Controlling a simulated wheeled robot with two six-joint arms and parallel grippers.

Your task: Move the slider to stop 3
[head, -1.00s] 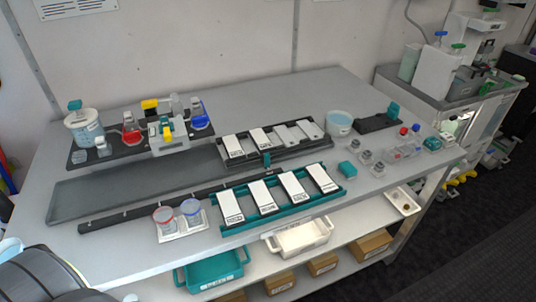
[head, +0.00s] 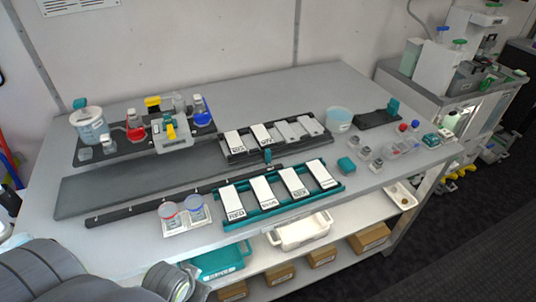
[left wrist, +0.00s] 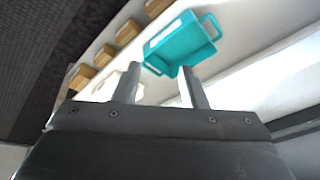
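A long dark rail (head: 150,208) with several light marks lies along the front of the bench. A small teal knob (head: 267,155), which may be the slider's handle, stands near the rail's right end, between two racks. I cannot tell which mark is stop 3. A grey unit with yellow and teal parts (head: 171,132) sits on the dark bottle platform (head: 115,152) behind. My left gripper (left wrist: 160,70) is open and empty in the left wrist view, its fingers apart over the lower shelf. My left arm shows at the lower left of the head view. My right gripper is not in view.
A teal rack (head: 262,215) and a black rack (head: 232,160) hold white labelled plates. Two capped jars (head: 184,228) stand near the front edge. A teal bin (head: 218,262), which also shows in the left wrist view (left wrist: 183,45), and a white bin (head: 300,232) are below.

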